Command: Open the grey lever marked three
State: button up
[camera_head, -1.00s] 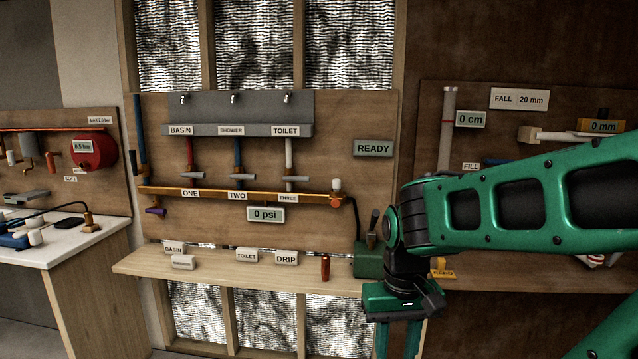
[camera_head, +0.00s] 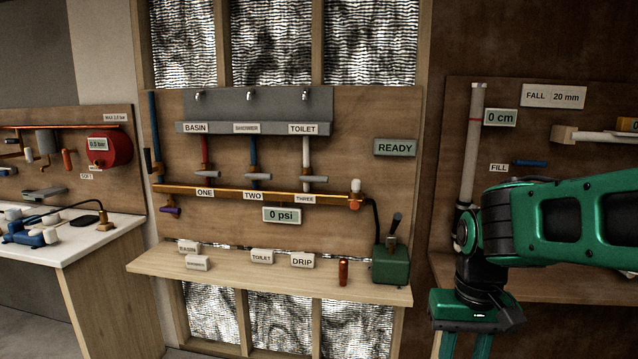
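The grey lever (camera_head: 314,178) above the THREE label (camera_head: 305,198) lies crosswise on the valve under the white TOILET pipe (camera_head: 306,150). Similar grey levers sit above ONE (camera_head: 201,174) and TWO (camera_head: 257,177). My gripper (camera_head: 466,346) hangs pointing down at the lower right, well to the right of and below the lever, touching nothing visible. Its fingers are cut off by the bottom edge, so their tips and opening are hidden.
A green pump box (camera_head: 391,265) with an upright handle stands at the right end of the wooden shelf (camera_head: 220,281). A red cylinder (camera_head: 343,272) and several label blocks stand on the shelf. The READY sign (camera_head: 395,148) and 0 psi display (camera_head: 282,215) are on the board.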

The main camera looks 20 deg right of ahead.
aim_at(316, 178)
jog(key=i, duration=0.95)
